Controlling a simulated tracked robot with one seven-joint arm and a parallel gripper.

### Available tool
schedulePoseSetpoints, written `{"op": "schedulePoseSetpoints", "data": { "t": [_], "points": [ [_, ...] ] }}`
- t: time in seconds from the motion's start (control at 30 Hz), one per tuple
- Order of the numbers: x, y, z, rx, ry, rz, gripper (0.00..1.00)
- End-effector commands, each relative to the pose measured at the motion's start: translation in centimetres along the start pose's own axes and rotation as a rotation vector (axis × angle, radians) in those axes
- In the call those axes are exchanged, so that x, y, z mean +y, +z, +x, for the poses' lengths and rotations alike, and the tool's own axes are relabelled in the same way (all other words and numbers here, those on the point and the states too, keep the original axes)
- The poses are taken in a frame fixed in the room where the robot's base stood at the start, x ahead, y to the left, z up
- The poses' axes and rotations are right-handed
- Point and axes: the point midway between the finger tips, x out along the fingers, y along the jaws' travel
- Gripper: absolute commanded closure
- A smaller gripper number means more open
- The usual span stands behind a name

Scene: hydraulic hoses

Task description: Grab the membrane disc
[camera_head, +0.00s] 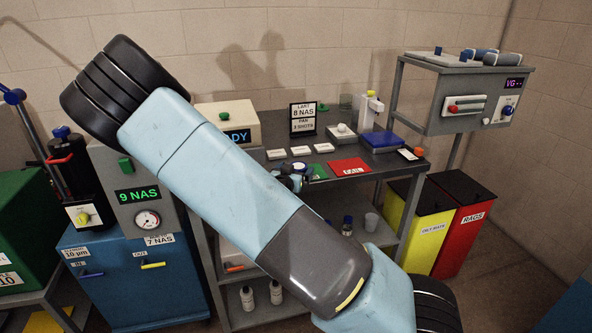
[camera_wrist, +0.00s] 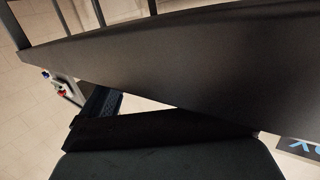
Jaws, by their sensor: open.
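I cannot make out the membrane disc for certain in either view. Three small white flat pieces (camera_head: 300,151) lie in a row on the grey bench, too small to identify. A small white rounded item (camera_head: 342,128) sits behind them on a pale plate. In the wrist view, a dark block of my gripper (camera_wrist: 165,160) fills the bottom. It is open, and I see nothing held in it.
A red FAIL mat (camera_head: 349,167) and a green mat (camera_head: 319,171) lie on the bench. A blue-topped device (camera_head: 381,140) stands at the right. A sign (camera_head: 303,118) stands at the back. Yellow and red bins (camera_head: 468,218) stand right of the bench. My arm hides much of the middle.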

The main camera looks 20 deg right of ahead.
Motion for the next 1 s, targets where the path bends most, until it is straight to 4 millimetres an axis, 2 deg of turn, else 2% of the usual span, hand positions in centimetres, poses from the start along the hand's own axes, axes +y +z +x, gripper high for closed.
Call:
{"op": "schedulePoseSetpoints", "data": {
  "t": [0.1, 0.33, 0.9, 1.0],
  "points": [
    [0.01, 0.01, 1.12, 0.0, 0.0, -0.001, 0.03],
    [0.0, 0.03, 1.22, -0.001, 0.0, -0.001, 0.04],
    [-0.02, 0.07, 1.15, -0.002, -0.001, -0.001, 0.59],
    [-0.03, 0.08, 1.14, -0.002, -0.001, -0.001, 0.63]
  ]
}}
